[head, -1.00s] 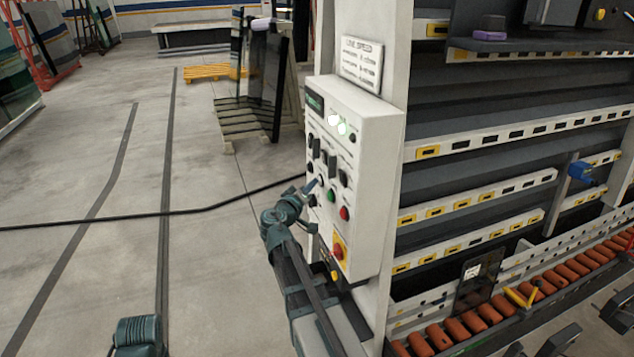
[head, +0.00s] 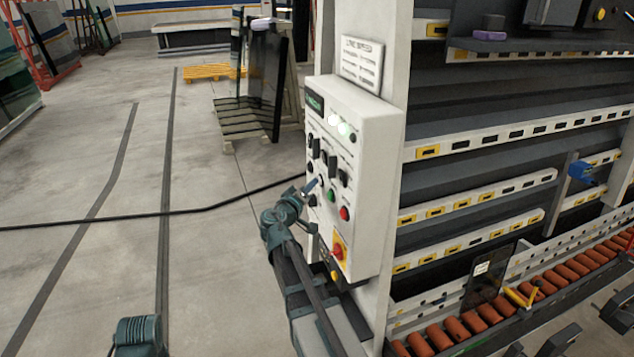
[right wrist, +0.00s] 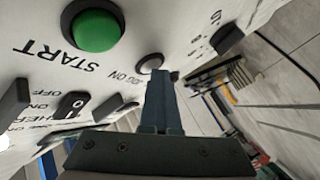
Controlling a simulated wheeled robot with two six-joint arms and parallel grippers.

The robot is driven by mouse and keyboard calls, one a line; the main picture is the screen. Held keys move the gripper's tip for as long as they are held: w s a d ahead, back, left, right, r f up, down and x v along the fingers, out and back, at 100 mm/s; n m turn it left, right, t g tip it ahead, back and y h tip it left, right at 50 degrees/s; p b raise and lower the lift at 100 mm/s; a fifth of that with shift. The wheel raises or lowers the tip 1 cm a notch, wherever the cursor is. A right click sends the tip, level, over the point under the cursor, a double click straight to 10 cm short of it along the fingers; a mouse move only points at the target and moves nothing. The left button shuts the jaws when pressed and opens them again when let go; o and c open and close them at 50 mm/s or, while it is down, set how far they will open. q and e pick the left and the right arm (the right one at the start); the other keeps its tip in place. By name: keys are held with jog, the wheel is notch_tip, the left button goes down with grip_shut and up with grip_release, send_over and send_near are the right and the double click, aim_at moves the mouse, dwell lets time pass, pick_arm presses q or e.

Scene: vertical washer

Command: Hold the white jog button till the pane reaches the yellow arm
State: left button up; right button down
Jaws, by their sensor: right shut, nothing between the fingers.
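The white jog button (right wrist: 151,63) shows in the right wrist view beside lettering that reads in part "OG ON". My right gripper (right wrist: 160,76) is shut and empty, its tip at the button's lower edge; whether it presses the button in is hard to see. In the head view my right gripper (head: 311,186) reaches the front of the white control box (head: 372,125) and hides the button. The dark pane (head: 488,280) with a white label stands on the orange rollers. Its right edge is very close to the yellow arm (head: 520,297); I cannot tell whether they touch.
A green start button (right wrist: 96,31) and black switches (right wrist: 75,104) sit near the jog button. The box also has a red button (head: 344,213) and a red-and-yellow knob (head: 339,248). A black cable (head: 150,215) crosses the open floor at left.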

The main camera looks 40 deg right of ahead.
dwell(0.7)
jog(key=shift+w+a, duration=0.2)
jog(key=shift+a, duration=0.7)
jog(key=a, duration=0.2)
jog(key=w+a, duration=0.1)
jog(key=a, duration=0.2)
jog(key=shift+f, duration=0.1)
dwell(0.4)
jog(key=s+a+f+n+g+y+b, duration=0.1)
jog(key=s+a+f+n+g+y, duration=0.1)
jog(key=s+a+f, duration=0.6)
jog(key=s+a+f+n+g+y+b, duration=0.1)
jog(key=s+a+f+g+y, duration=0.3)
jog(key=a, duration=1.1)
jog(key=s+a+f+n+g+y+b, duration=0.1)
jog(key=s+a+f+n+g+y, duration=0.1)
jog(key=s+a+f+y, duration=0.5)
jog(key=s+a+f+g, duration=0.1)
jog(key=s+a+f, duration=0.3)
jog(key=s, duration=0.3)
jog(key=shift+s+a+f+n+g+b, duration=0.3)
jog(key=shift+a+f, duration=0.05)
jog(key=shift+f, duration=0.05)
